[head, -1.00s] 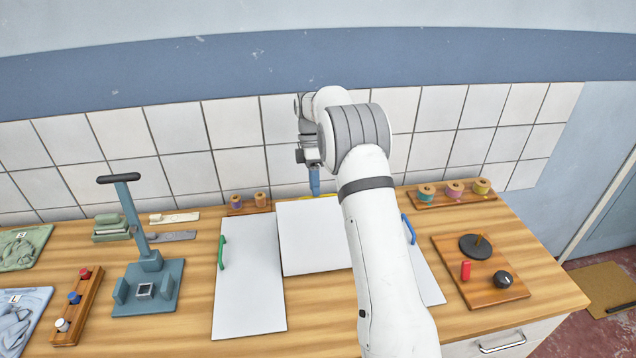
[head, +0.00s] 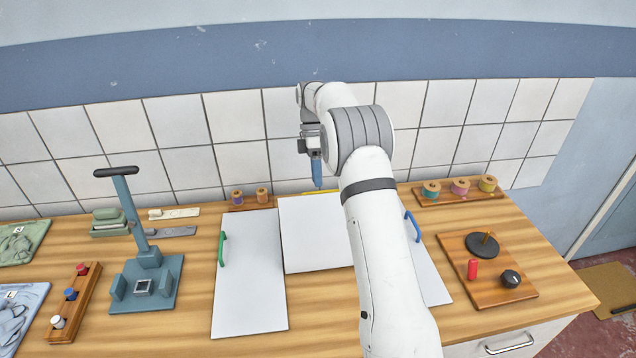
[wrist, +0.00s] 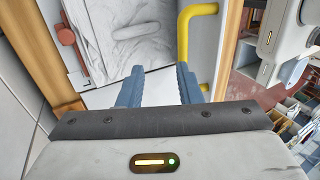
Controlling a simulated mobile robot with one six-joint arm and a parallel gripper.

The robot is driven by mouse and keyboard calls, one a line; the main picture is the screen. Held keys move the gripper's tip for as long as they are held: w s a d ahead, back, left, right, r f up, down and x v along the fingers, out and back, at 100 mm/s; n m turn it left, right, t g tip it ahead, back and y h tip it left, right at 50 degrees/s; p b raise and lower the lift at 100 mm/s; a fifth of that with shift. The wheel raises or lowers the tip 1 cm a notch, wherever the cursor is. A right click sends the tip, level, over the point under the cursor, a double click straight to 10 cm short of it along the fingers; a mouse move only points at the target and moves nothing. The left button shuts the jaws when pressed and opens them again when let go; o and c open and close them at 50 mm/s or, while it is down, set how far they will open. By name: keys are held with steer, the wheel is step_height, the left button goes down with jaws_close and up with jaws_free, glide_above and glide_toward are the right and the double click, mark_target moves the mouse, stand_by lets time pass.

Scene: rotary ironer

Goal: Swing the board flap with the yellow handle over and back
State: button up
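The middle white board flap (head: 315,236) lies flat on the wooden table between two other white boards. Its yellow handle (head: 323,191) runs along the far edge, partly hidden behind my gripper. My gripper (head: 317,185) points down at that far edge with its fingertips close to the handle. In the wrist view my gripper (wrist: 159,88) is open, with a clear gap between its blue fingers. There the yellow handle (wrist: 184,36) rises just beyond the right finger, not between the fingers. I cannot tell whether that finger touches it.
The left board (head: 250,270) has a green handle (head: 222,248). The right board (head: 428,273) has a blue handle (head: 412,227) and is partly hidden by my arm. A teal press (head: 147,285) stands left. Spool racks (head: 455,197) line the back near the tiled wall.

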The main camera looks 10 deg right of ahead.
steer(key=s+v, duration=0.1)
steer(key=v, duration=0.5)
steer(key=shift+w+r+t, duration=0.2)
steer(key=shift+r+t, duration=0.1)
steer(key=shift+r, duration=0.3)
steer(key=shift+r, duration=0.15)
